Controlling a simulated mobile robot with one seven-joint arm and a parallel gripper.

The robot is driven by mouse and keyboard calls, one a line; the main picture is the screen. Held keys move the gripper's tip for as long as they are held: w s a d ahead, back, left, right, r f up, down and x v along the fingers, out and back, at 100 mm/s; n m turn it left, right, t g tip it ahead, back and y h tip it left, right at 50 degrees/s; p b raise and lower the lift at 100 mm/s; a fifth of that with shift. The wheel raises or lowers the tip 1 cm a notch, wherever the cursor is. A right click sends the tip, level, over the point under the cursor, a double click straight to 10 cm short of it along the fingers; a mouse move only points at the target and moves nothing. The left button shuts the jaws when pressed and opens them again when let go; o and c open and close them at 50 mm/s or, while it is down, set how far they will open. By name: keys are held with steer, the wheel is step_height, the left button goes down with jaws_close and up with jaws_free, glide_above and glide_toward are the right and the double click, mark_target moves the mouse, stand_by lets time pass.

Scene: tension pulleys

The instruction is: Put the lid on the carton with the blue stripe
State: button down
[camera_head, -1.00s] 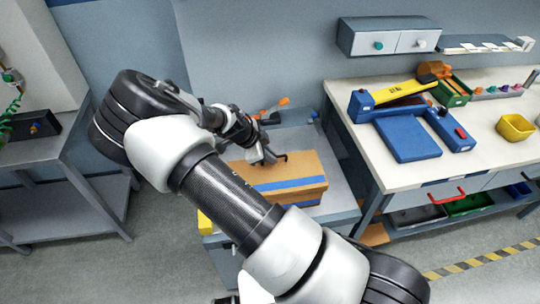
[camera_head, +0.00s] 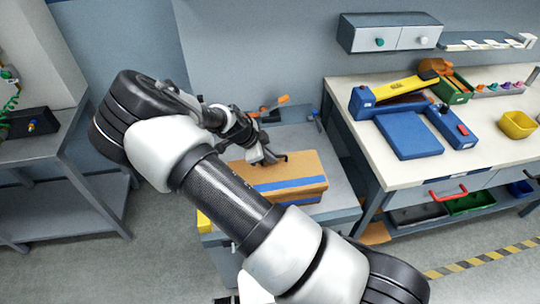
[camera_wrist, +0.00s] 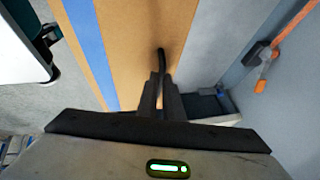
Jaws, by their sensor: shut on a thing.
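The brown carton (camera_head: 306,194) with a blue stripe stands on a grey surface in the middle of the head view. A brown cardboard top, which I take as the lid (camera_head: 302,163), lies over it; whether it is fully seated I cannot tell. In the wrist view the lid (camera_wrist: 132,40) fills the centre, with a wide blue stripe along its left. My gripper (camera_head: 268,157) is over the lid's far-left part. Its fingers (camera_wrist: 160,88) are shut on a thin dark curved piece that looks like the lid's handle. My arm hides the carton's left part.
A workbench (camera_head: 375,168) stands to the right with a blue fixture (camera_head: 408,137) and a yellow bin (camera_head: 517,125). An orange-handled tool (camera_head: 282,101) lies behind the carton. A grey shelf table (camera_head: 72,205) stands at the left. A wall is close behind.

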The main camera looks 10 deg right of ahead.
steer(key=c, duration=1.8)
jaws_free()
steer(key=v, duration=1.7)
steer(key=shift+s+a+r, duration=0.1)
steer(key=shift+r, duration=0.1)
